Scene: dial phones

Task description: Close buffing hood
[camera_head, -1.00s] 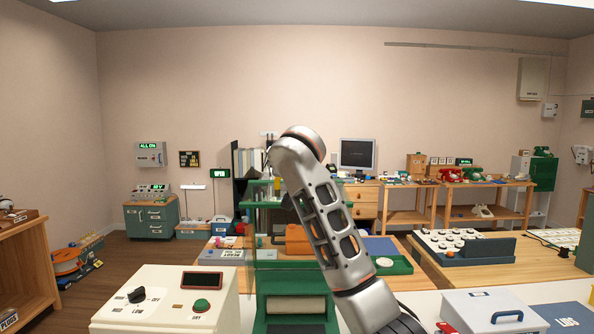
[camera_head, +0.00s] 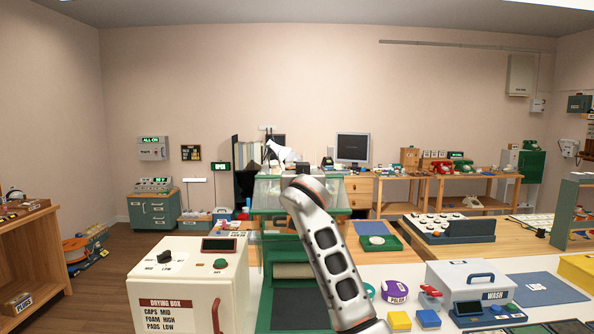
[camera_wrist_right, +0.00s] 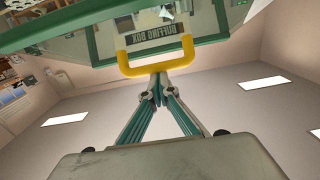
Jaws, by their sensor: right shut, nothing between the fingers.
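The buffing box stands in the middle of the head view; its green base (camera_head: 283,246) has an open front with a pale roller (camera_head: 294,270) inside. Its clear, green-edged hood (camera_head: 268,192) is above the base, apparently raised. In the right wrist view the green-framed hood (camera_wrist_right: 95,45) shows its "BUFFING BOX" label and a yellow handle (camera_wrist_right: 128,68). My right gripper (camera_wrist_right: 156,92) is shut and empty, its fingertips just below the handle; contact is unclear. My right arm covers part of the box in the head view and hides the gripper there. My left gripper is out of view.
A cream drying box (camera_head: 170,272) stands close left of the buffing box. To the right are a purple polish tin (camera_head: 395,290), yellow and blue blocks, and a white wash box (camera_head: 470,275).

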